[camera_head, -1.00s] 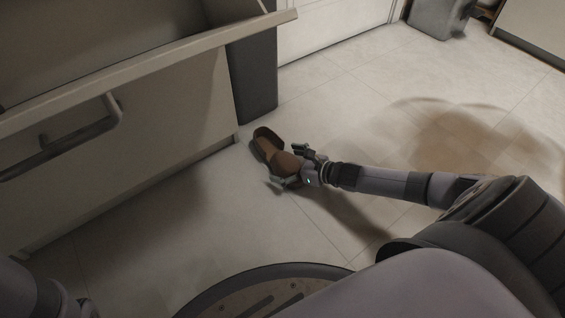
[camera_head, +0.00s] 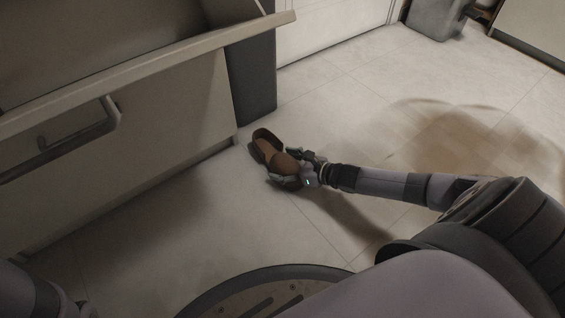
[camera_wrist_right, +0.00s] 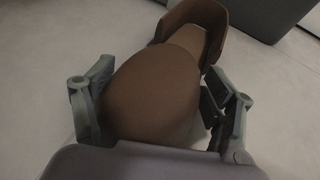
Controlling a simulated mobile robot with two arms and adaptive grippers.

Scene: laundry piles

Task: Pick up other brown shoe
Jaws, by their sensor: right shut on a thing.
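The brown shoe (camera_head: 268,148) is on the tiled floor in the head view, near the corner of the drawer cabinet. Its open heel end points up and left, and its toe points toward my arm. My right gripper (camera_head: 286,169) is shut on the toe part. In the right wrist view the shoe (camera_wrist_right: 152,92) fills the middle, its toe between the two fingers of the gripper (camera_wrist_right: 160,105) and its heel opening at the top. I cannot tell whether the sole touches the floor. My left gripper is not in view.
An open drawer (camera_head: 150,68) juts out from the cabinet at the upper left. A dark grey bin-like box (camera_head: 253,75) stands just behind the shoe. Another grey bin (camera_head: 436,18) is at the top right. The floor (camera_head: 350,110) right of the shoe is clear.

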